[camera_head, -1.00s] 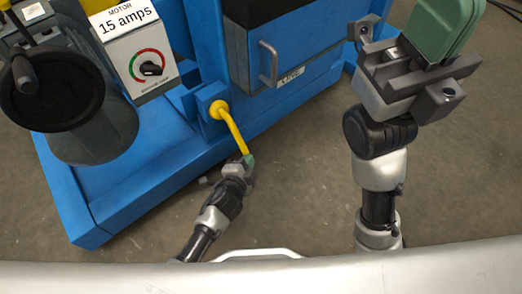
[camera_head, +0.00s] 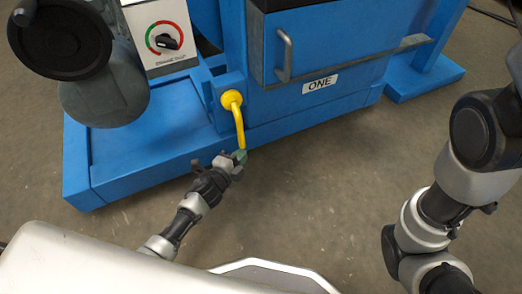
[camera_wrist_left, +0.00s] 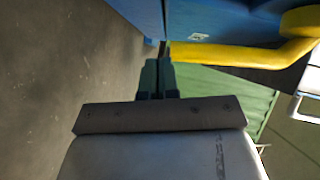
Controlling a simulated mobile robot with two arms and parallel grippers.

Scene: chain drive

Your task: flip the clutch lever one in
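The yellow clutch lever (camera_head: 239,125) sticks out from a round yellow hub on the front of the blue machine, beside the label ONE (camera_head: 320,84). It hangs down toward the floor. My left gripper (camera_head: 240,155) is at the lever's lower end. In the left wrist view its two green fingers (camera_wrist_left: 157,78) are close together, and the lever (camera_wrist_left: 235,55) runs in from the right to just beyond the fingertips. I see no lever clearly between the fingers; whether they touch it I cannot tell. My right arm is at the right edge, its gripper out of view.
The blue machine base (camera_head: 140,160) runs along the left. A motor panel (camera_head: 163,38) with a dial and a dark round housing (camera_head: 105,92) stand on it. A grey handle (camera_head: 283,55) is on the blue front. The concrete floor (camera_head: 330,170) between my arms is clear.

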